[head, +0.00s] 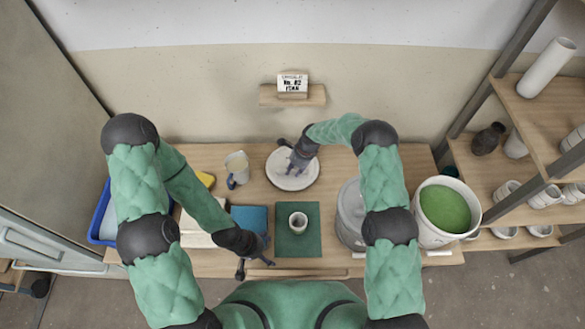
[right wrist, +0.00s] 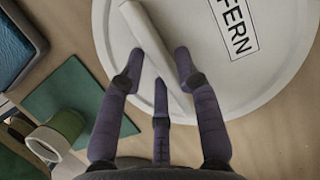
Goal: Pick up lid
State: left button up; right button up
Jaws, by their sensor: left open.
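The lid (head: 281,180) is a round white disc lying on the table at the back, right of the jug. In the right wrist view the lid (right wrist: 275,80) shows a bar handle (right wrist: 150,45) and a "FERN" label. My right gripper (head: 297,165) is over the lid. In the right wrist view its fingers (right wrist: 158,68) are apart, on both sides of the handle; whether they press on it I cannot tell. My left gripper (head: 254,266) is open and empty at the table's front edge, by the blue book-like item.
A white bucket of green glaze (head: 445,208) stands at the right; another bucket (head: 349,212) is partly hidden behind my right arm. A cup (head: 298,222) stands on a green mat (head: 310,245). A jug (head: 237,168), blue tray (head: 102,226) and right shelves surround the workspace.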

jog(key=shift+f, duration=0.1)
grip_shut()
dwell(0.3)
